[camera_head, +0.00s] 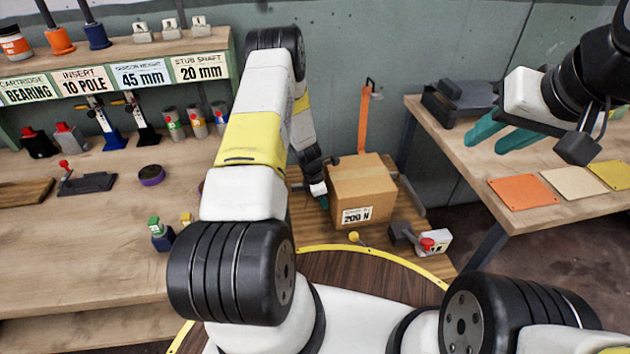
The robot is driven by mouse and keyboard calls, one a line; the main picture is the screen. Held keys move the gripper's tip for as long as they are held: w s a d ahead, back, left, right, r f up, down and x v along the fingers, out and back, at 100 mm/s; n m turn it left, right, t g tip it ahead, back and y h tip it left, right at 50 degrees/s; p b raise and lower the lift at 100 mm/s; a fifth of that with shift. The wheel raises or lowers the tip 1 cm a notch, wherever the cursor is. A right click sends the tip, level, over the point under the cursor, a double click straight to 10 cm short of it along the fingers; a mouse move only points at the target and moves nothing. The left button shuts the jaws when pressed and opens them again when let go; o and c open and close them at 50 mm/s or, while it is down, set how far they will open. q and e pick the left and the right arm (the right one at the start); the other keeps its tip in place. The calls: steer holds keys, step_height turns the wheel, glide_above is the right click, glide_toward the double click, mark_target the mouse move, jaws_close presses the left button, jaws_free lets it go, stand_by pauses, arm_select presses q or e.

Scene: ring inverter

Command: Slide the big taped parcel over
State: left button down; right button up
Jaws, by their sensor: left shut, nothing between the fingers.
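The big parcel is a brown cardboard box (352,195) with a tape strip over its top and a white label reading 200 N on its front. It stands upright on a wooden surface, right of the picture's middle. My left gripper (323,202) is shut and empty, pointing down close beside the box's left face. I cannot tell whether it touches the box. My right gripper (497,142) is raised at the upper right, away from the box, with its two teal fingers apart and nothing between them.
An orange upright post (364,120) stands behind the box. A grey and white device with a red knob (427,244) lies in front of it at the right. A yellow-topped knob (354,237) is near its front. The right table (560,205) holds coloured cards (523,191).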

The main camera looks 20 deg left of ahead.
arm_select(q)
steer(key=w+d, duration=0.1)
steer(key=d, duration=0.2)
steer(key=w+d, duration=0.2)
steer(key=d, duration=0.2)
steer(key=w+d, duration=0.2)
steer(key=d, duration=0.1)
steer(key=shift+d, duration=0.4)
